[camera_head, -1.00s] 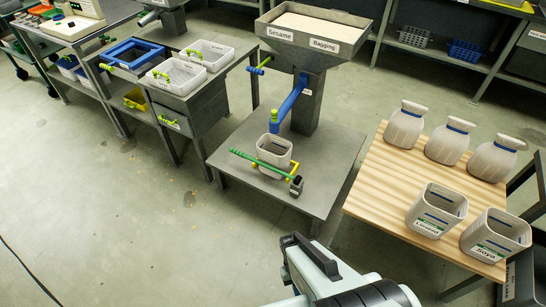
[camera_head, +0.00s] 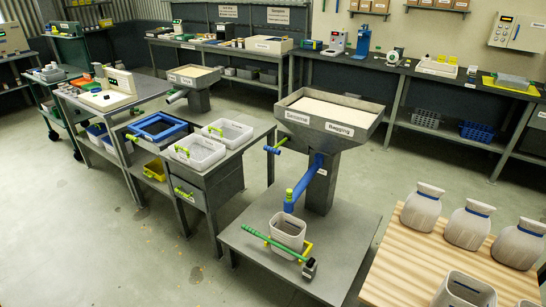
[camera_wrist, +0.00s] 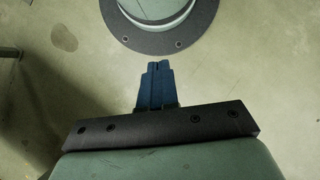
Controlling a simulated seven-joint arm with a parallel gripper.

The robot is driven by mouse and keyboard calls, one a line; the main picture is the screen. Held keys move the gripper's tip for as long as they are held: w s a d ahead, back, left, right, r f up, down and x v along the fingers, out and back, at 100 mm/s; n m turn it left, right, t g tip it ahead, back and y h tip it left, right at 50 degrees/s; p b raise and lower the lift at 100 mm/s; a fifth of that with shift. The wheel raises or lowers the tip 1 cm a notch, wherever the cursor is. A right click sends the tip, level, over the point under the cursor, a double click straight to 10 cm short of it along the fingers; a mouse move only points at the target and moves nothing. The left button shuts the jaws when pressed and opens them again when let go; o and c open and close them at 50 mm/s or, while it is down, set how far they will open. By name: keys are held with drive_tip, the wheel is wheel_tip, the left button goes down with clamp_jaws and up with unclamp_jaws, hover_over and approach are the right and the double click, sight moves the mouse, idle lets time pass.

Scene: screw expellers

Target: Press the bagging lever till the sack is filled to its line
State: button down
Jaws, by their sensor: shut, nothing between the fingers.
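The Bagging hopper (camera_head: 328,114), full of pale material, stands on a grey pedestal. Its blue spout (camera_head: 304,187) slopes down towards an open pale sack (camera_head: 288,229) standing on the grey platform below. A long green bar (camera_head: 274,243) with a yellow bracket and a dark block at its right end lies across the front of the sack. A short green-and-blue handle (camera_head: 276,145) sticks out left under the hopper. The fill line and level inside the sack are too small to tell. My gripper (camera_wrist: 157,68) shows only in the wrist view, shut and empty, above the floor, apart from these things.
A wooden table (camera_head: 400,270) at the right holds several tied sacks (camera_head: 468,223) and open containers (camera_head: 465,290). A grey bench (camera_head: 225,165) with white bins (camera_head: 198,151) and a blue frame stands to the left. The floor at front left is clear.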

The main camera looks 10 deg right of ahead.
drive_tip(key=w+r+t, duration=0.2)
drive_tip(key=w+r, duration=0.3)
drive_tip(key=w, duration=0.9)
drive_tip(key=w+r+t, duration=0.2)
drive_tip(key=w+r, duration=0.3)
drive_tip(key=w, duration=1)
drive_tip(key=w+r+t, duration=0.2)
drive_tip(key=w+r, duration=0.3)
drive_tip(key=w, duration=0.9)
drive_tip(key=w+d+r+n, duration=0.1)
drive_tip(key=w+r+n, duration=0.3)
drive_tip(key=w+r, duration=1.3)
drive_tip(key=w+d+r+n+t+h, duration=0.1)
drive_tip(key=w+r+n, duration=0.4)
drive_tip(key=w+r, duration=1.3)
drive_tip(key=shift+w+d+r+h, duration=0.25)
drive_tip(key=shift+w+d, duration=0.35)
drive_tip(key=shift+w, duration=2.7)
drive_tip(key=shift+f, duration=0.1)
drive_tip(key=shift+f, duration=0.15)
